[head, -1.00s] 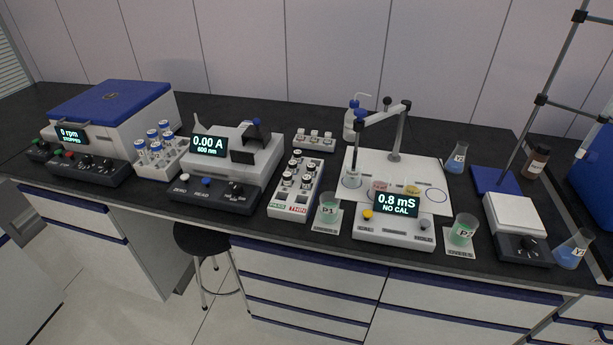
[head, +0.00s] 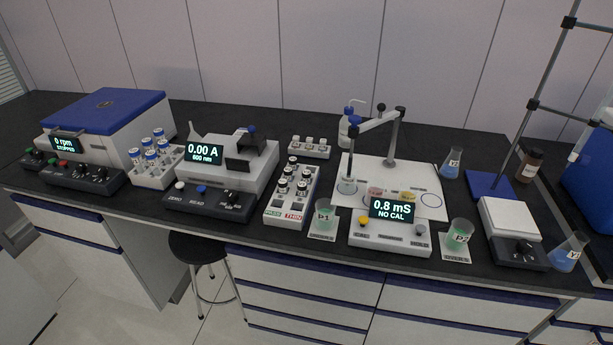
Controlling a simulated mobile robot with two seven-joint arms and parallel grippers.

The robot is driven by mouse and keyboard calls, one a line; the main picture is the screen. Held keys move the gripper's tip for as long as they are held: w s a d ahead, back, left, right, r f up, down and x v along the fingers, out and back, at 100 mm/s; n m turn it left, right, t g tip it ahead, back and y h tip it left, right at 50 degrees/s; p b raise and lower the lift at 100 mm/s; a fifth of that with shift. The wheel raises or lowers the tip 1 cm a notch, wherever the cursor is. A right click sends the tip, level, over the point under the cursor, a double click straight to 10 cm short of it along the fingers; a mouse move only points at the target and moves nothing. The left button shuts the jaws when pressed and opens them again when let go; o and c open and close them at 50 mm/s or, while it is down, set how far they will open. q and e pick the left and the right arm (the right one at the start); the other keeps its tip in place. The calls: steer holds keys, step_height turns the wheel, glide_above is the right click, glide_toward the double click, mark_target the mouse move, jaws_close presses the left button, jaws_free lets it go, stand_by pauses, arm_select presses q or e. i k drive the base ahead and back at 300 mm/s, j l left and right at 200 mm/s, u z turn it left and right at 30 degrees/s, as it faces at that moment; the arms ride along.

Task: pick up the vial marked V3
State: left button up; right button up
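Several white-capped vials (head: 291,179) with dark bands stand in a white rack (head: 271,211) in the middle of the bench. The rack's front carries a green and a red label, the red one reading THIN. The marks on the vials are too small to read, so I cannot tell which is V3. A second small rack (head: 309,151) with a few white-capped vials or bottles stands behind it. Neither of my grippers shows in the head view.
On the black bench (head: 335,256), a photometer (head: 222,178) stands left of the vial rack and a conductivity meter (head: 390,236) right of it. Beaker P1 (head: 323,219) is close at the rack's right. Blue-capped tubes (head: 155,160) and a centrifuge (head: 105,120) are farther left.

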mark_target(305, 174)
steer(key=j+z, duration=0.1)
steer(key=z, duration=0.8)
steer(key=j+z, duration=0.9)
steer(key=k+j+z, duration=0.15)
steer(key=j, duration=0.25)
steer(key=k+j+z, duration=0.2)
steer(key=j, duration=0.15)
steer(key=k+j, duration=0.1)
steer(key=j, duration=0.15)
steer(key=k+j, duration=0.1)
steer(key=j, duration=0.15)
